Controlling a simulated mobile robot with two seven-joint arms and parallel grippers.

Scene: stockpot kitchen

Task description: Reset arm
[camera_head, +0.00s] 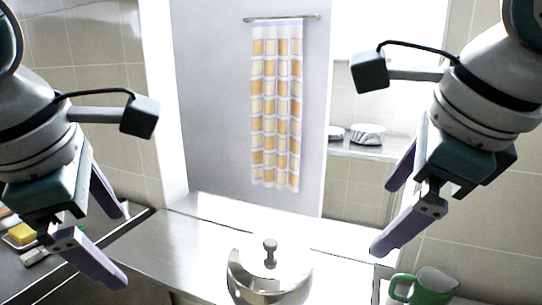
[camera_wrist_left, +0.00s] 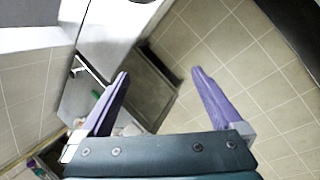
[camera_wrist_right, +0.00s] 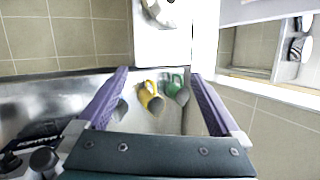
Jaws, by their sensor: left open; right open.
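My left gripper (camera_head: 125,245) is raised at the left of the head view, its two purple fingers apart with nothing between them. In the left wrist view its fingers (camera_wrist_left: 160,85) are spread above tiled floor or wall and a counter part. My right gripper (camera_head: 385,215) is raised at the right of the head view, open and empty. In the right wrist view its fingers (camera_wrist_right: 158,85) are spread, with mugs seen beyond them at a distance. Neither gripper touches anything that I can see.
A lidded stockpot (camera_head: 269,268) stands on the metal counter (camera_head: 185,240) between the arms. A green mug (camera_head: 428,285) is at the lower right; a yellow mug (camera_wrist_right: 150,97) stands beside it in the right wrist view. A checked towel (camera_head: 277,110) hangs behind.

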